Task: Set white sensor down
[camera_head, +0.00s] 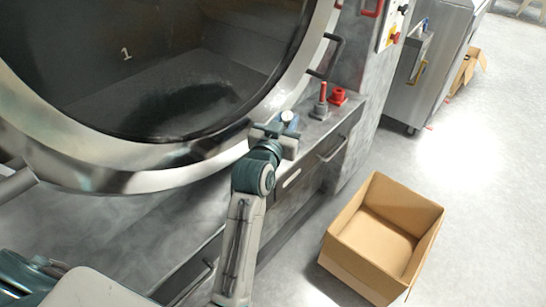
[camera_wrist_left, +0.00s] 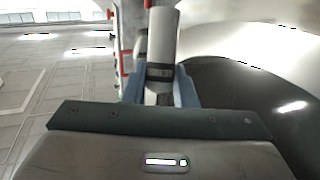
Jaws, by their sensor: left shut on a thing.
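The white sensor (camera_head: 288,117) is a small pale cylinder held upright in my left gripper (camera_head: 277,131). In the left wrist view the sensor (camera_wrist_left: 162,35) is a light cylinder with a dark band, standing between the blue fingers of my left gripper (camera_wrist_left: 159,90). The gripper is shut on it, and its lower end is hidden. In the head view, the gripper appears in front of the washer's round rim, left of the grey ledge (camera_head: 310,130). I cannot tell whether the sensor touches any surface. My right gripper is not in view.
A grey cylinder with a red top (camera_head: 321,101) and a red piece (camera_head: 337,96) stand on the ledge. The large round washer opening (camera_head: 160,80) fills the left. An open cardboard box (camera_head: 427,212) sits on the floor at right. A metal cabinet (camera_head: 428,70) stands behind.

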